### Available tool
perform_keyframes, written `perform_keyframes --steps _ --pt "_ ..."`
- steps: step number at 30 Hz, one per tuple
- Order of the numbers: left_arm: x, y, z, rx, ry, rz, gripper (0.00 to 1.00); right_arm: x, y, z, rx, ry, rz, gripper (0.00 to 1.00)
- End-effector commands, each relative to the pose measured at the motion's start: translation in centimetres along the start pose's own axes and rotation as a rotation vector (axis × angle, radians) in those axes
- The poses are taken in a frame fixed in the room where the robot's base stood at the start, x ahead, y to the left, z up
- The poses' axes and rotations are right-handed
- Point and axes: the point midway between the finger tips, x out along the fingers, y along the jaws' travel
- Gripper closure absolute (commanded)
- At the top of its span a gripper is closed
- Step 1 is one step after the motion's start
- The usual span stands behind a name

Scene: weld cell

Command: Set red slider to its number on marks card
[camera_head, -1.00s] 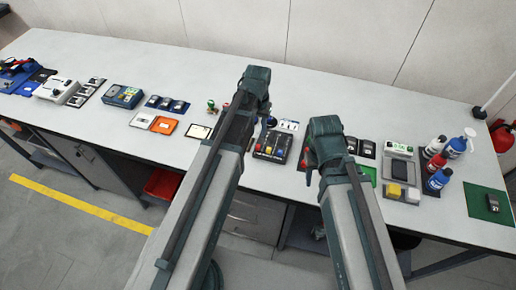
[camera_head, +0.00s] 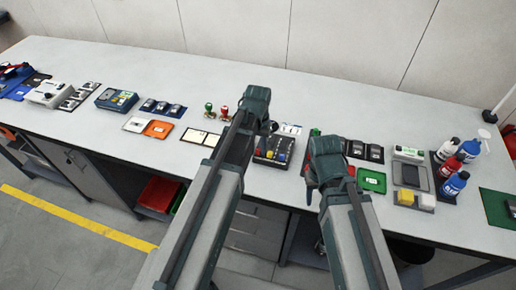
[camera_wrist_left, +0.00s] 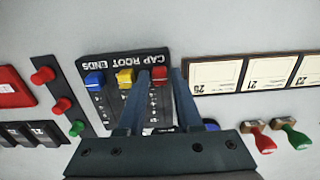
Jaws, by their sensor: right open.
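In the left wrist view the panel (camera_wrist_left: 115,66) is upside down, with blue (camera_wrist_left: 94,79), yellow (camera_wrist_left: 125,77) and red (camera_wrist_left: 159,75) sliders. The two fingers of my left gripper (camera_wrist_left: 160,82) stand on either side of the red slider, close against it; the contact is hard to see. A small white card with dark marks (camera_head: 291,128) lies behind the panel; its text is unreadable. My right gripper (camera_head: 311,192) is open, right of the panel, its fingertips partly hidden.
A framed row of numbered cards (camera_wrist_left: 255,73) lies beside the panel, with red and green stamps (camera_wrist_left: 289,130) nearby. A green tray (camera_head: 372,181), dark boxes (camera_head: 366,151) and bottles (camera_head: 455,184) stand to the right. The bench's front edge runs under both arms.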

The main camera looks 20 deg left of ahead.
Motion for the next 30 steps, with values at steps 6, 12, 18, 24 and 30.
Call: perform_keyframes --steps 6,12,18,24,30 --pt "-0.01 0.0 0.0 0.0 0.0 0.0 1.0 -0.01 0.0 0.0 0.0 0.0 0.0 0.5" --pt "0.0 0.0 0.0 0.0 0.0 0.0 1.0 0.0 0.0 0.0 0.0 0.0 0.0 0.5" --pt "0.0 0.0 0.0 0.0 0.0 0.0 1.0 0.0 0.0 0.0 0.0 0.0 0.0 0.5" --pt "0.0 0.0 0.0 0.0 0.0 0.0 1.0 0.0 0.0 0.0 0.0 0.0 0.0 0.5" --pt "0.0 0.0 0.0 0.0 0.0 0.0 1.0 0.0 0.0 0.0 0.0 0.0 0.0 0.5"
